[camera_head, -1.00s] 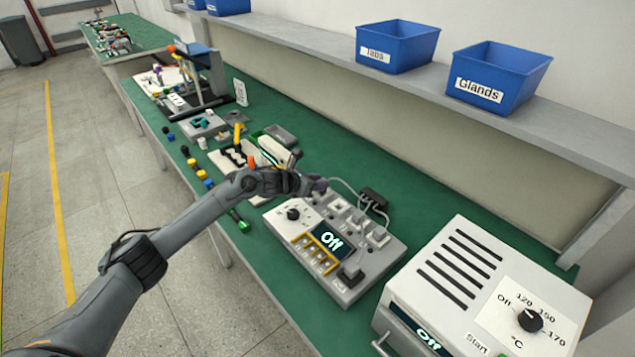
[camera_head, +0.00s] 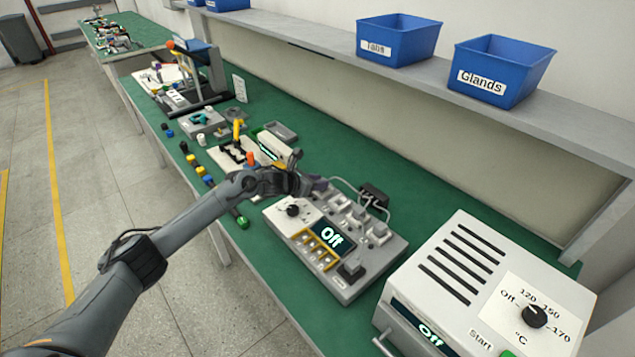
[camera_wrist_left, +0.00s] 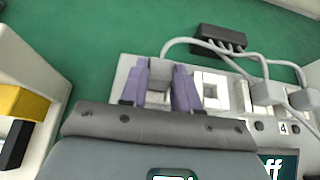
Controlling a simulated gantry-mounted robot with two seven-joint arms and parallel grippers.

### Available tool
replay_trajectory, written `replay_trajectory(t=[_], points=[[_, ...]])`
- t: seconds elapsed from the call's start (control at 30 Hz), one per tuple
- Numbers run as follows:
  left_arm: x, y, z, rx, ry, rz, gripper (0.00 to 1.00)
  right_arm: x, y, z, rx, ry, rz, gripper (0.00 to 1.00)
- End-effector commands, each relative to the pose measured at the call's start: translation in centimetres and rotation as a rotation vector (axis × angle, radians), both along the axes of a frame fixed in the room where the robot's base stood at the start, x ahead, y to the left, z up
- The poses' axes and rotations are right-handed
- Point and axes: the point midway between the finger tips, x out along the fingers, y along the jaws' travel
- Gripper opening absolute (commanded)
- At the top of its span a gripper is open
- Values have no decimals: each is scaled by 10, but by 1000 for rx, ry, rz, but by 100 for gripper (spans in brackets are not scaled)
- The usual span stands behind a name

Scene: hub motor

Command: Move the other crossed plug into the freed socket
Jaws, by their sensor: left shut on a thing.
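My left gripper (camera_head: 314,185) is over the back left end of the grey test unit (camera_head: 285,222). In the left wrist view its purple fingers (camera_wrist_left: 160,88) are shut on a grey plug (camera_wrist_left: 159,70) with a grey cable. The plug is at the left end of the socket row; I cannot tell whether it is seated. Just right of it is a white socket (camera_wrist_left: 210,88) with no cable visible in it. Further right, two grey plugs (camera_wrist_left: 266,93) (camera_wrist_left: 303,99) with cables sit in the row. My right gripper is not in view.
The cables run to a dark connector block (camera_head: 373,195) behind the unit. The unit's display (camera_head: 331,237) reads "Off". A white oven (camera_head: 470,285) stands close at the right. Blue bins (camera_head: 398,40) are on the shelf above.

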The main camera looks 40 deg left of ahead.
Motion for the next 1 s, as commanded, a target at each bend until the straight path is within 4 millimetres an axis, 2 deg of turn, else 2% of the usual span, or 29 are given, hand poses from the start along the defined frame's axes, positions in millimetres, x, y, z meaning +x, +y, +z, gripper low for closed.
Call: replay_trajectory(t=[0.23,0.27,0.43,0.77,1.0], points=[[0,0,0,0,-1,0,1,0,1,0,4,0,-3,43],[0,0,0,0,-1,0,35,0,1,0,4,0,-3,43],[0,0,0,0,-1,0,61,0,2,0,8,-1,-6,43],[-1,1,1,0,0,1,61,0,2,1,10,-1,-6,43],[-18,5,10,4,0,0,61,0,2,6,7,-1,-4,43]])
